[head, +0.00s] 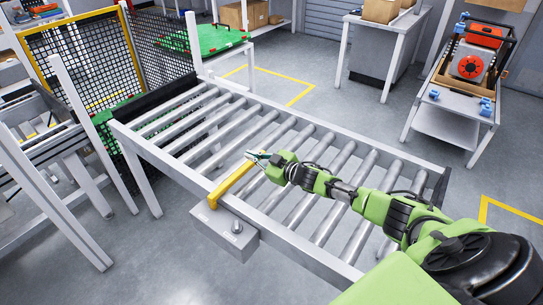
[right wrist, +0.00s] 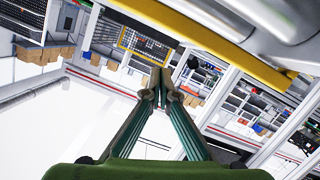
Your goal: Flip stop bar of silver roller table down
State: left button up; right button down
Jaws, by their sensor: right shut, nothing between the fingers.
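The silver roller table (head: 345,258) runs diagonally across the head view, with bare rollers. Its yellow stop bar (head: 230,185) extends from a grey box (head: 222,229) on the near side rail, in line with the rollers. I cannot tell how high its free end is above them. My right gripper (head: 251,155) is shut and empty at the bar's free end; contact is unclear. In the right wrist view the shut fingers (right wrist: 155,86) point away from the camera, and the yellow bar (right wrist: 215,46) crosses above them in the picture. My left gripper is not in view.
A black and yellow mesh fence (head: 85,65) and white posts stand at the left. A grey-white table (head: 390,30) and a cart with an orange machine (head: 475,65) stand behind. Grey floor (head: 325,110) is clear beyond the rollers.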

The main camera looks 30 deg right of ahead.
jog(key=v, duration=0.8)
jog(key=shift+s+d, duration=0.3)
jog(key=shift+d, duration=0.1)
